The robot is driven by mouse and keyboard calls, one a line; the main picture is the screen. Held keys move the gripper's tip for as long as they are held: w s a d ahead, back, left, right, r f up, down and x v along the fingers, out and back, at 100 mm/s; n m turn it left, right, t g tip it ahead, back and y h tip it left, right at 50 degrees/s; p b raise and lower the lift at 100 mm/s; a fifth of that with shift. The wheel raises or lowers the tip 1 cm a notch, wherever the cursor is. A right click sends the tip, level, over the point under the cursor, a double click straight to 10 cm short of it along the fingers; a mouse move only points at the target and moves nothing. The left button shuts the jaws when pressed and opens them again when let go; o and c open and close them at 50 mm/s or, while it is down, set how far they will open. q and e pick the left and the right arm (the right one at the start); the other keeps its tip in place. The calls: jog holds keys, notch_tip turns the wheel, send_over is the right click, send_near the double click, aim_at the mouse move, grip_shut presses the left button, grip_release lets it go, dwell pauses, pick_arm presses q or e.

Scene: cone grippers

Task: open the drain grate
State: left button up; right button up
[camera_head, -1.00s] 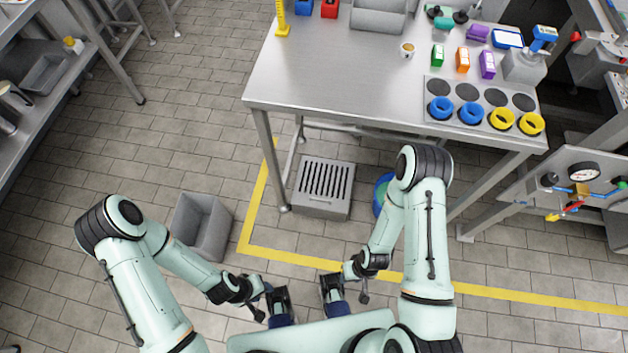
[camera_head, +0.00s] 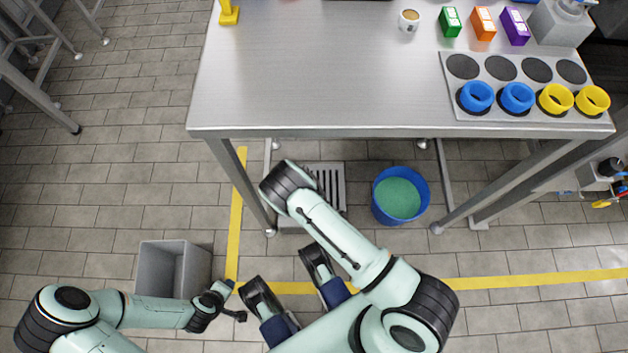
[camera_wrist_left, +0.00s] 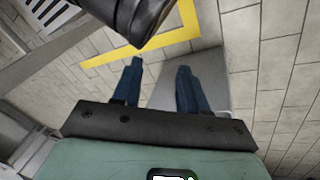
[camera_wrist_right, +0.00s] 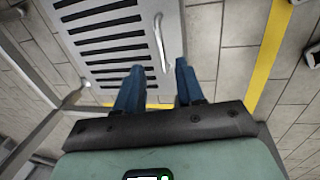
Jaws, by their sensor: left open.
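The drain grate (camera_head: 337,187) is a grey slotted panel on the floor under the front of the table, partly hidden by my right arm in the head view. It also shows close up in the right wrist view (camera_wrist_right: 108,52), with a curved metal handle (camera_wrist_right: 160,42) along one side. My right gripper (camera_wrist_right: 160,66) is open, its blue fingers on either side of the handle's near end in that view; I cannot tell whether they reach it. My left gripper (camera_wrist_left: 160,64) is open and empty, near the yellow line's corner, away from the grate.
A grey bin (camera_head: 146,268) stands on the floor at left. A blue bucket (camera_head: 427,203) stands right of the grate. The steel table (camera_head: 300,90) and its legs overhang the grate. A yellow floor line (camera_head: 236,220) runs beside it.

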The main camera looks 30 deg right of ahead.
jog(key=f+b, duration=0.1)
jog(key=f, duration=0.1)
jog(key=w+f, duration=0.1)
jog(key=f, duration=0.2)
jog(key=f+b, duration=0.1)
jog(key=f, duration=0.1)
jog(key=shift+w+d+f+b, duration=0.15)
jog(key=shift+d+f+b, duration=0.1)
jog(key=shift+d+b, duration=0.1)
jog(key=shift+w+f, duration=0.1)
jog(key=shift+f, duration=0.35)
pick_arm(q)
jog(key=s+a+f+g, duration=0.1)
jog(key=s+f+g, duration=0.1)
jog(key=s+f, duration=0.3)
jog(key=shift+s+f, duration=0.4)
jog(key=shift+s, duration=0.4)
pick_arm(e)
grip_shut()
